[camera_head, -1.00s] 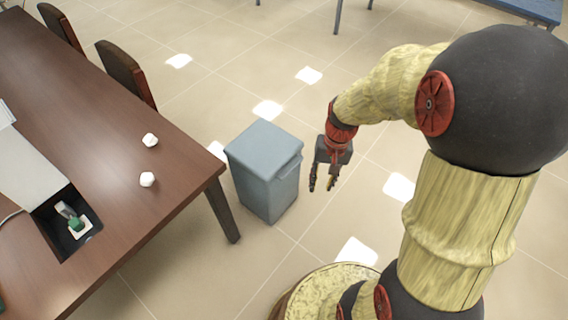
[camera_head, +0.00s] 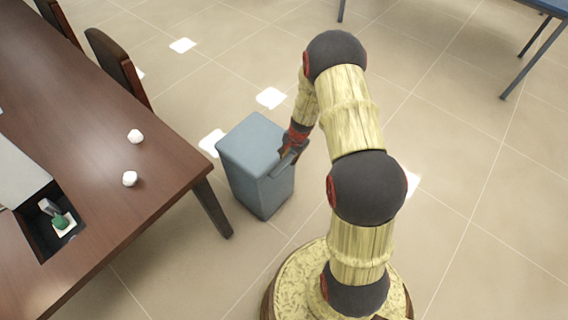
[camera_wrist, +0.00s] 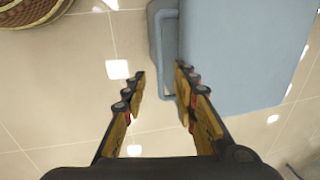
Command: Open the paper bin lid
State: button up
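The paper bin (camera_head: 262,190) is a grey-blue box standing on the floor, with its lid (camera_head: 254,143) lying flat and closed on top. The lid also shows from above in the wrist view (camera_wrist: 245,50), with a handle (camera_wrist: 163,60) along its left edge. My gripper (camera_head: 287,165) is at the bin's right side, by the handle.
A brown table (camera_head: 165,185) stands close to the left of the bin, with two crumpled white paper balls (camera_head: 132,157) on it. Chairs (camera_head: 118,65) stand behind the table. The floor right of my arm is free up to a blue table (camera_head: 545,8).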

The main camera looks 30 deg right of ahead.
aim_at(286, 166)
jog(key=f+b, duration=0.1)
jog(key=f, duration=0.1)
jog(key=w+f+b, duration=0.1)
jog(key=f, duration=0.2)
jog(key=f+b, duration=0.1)
jog(key=f, duration=0.1)
jog(key=shift+w+a+f, duration=0.15)
jog(key=shift+a+f, duration=0.05)
jog(key=shift+a, duration=0.05)
jog(key=shift+c, duration=0.5)
grip_shut()
